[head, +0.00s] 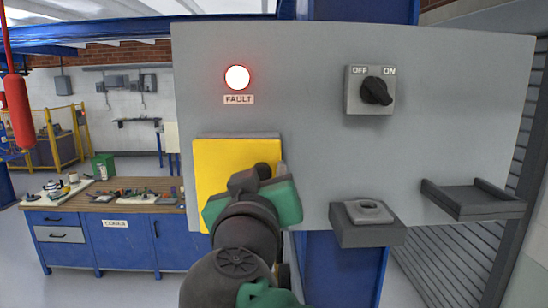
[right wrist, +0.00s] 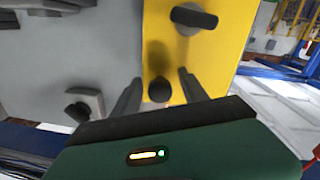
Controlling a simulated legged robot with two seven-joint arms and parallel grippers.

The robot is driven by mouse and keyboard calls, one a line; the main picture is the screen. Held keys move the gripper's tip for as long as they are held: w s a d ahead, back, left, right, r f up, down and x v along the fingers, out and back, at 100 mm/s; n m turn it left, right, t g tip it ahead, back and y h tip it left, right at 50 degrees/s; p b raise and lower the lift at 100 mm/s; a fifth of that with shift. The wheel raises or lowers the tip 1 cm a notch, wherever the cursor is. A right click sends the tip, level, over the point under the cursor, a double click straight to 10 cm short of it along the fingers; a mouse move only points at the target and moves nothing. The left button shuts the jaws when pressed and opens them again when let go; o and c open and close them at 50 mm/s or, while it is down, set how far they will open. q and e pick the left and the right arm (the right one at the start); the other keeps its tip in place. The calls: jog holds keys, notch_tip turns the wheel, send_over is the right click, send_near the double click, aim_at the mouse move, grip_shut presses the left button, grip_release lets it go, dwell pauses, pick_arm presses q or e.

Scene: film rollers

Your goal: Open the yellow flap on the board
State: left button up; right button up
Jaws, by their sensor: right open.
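The yellow flap (head: 213,172) is on the left part of the grey board (head: 310,130) and appears to lie flat against it. My right gripper (head: 263,173) is in front of the flap's right side and hides its lower right. In the right wrist view the gripper (right wrist: 160,77) is open. A dark round knob (right wrist: 159,91) shows between its fingers, near the flap's edge; I cannot tell whether they touch it. A dark handle-like piece (right wrist: 194,19) stands on the yellow flap (right wrist: 215,55) in that view. My left gripper is not in view.
The board carries a lit lamp (head: 237,77) above a FAULT label, an OFF/ON switch (head: 370,90), a small grey ledge (head: 368,235) and a grey tray (head: 473,200). A red hanging cylinder (head: 18,110) is at far left. A blue workbench (head: 110,243) stands behind at left.

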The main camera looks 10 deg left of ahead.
jog(key=shift+w, duration=0.25)
jog(key=shift+s+r, duration=0.1)
jog(key=shift+s, duration=0.25)
jog(key=shift+c, duration=0.6)
jog(key=c, duration=0.5)
jog(key=shift+d, duration=0.1)
grip_shut()
jog(key=shift+f, duration=0.2)
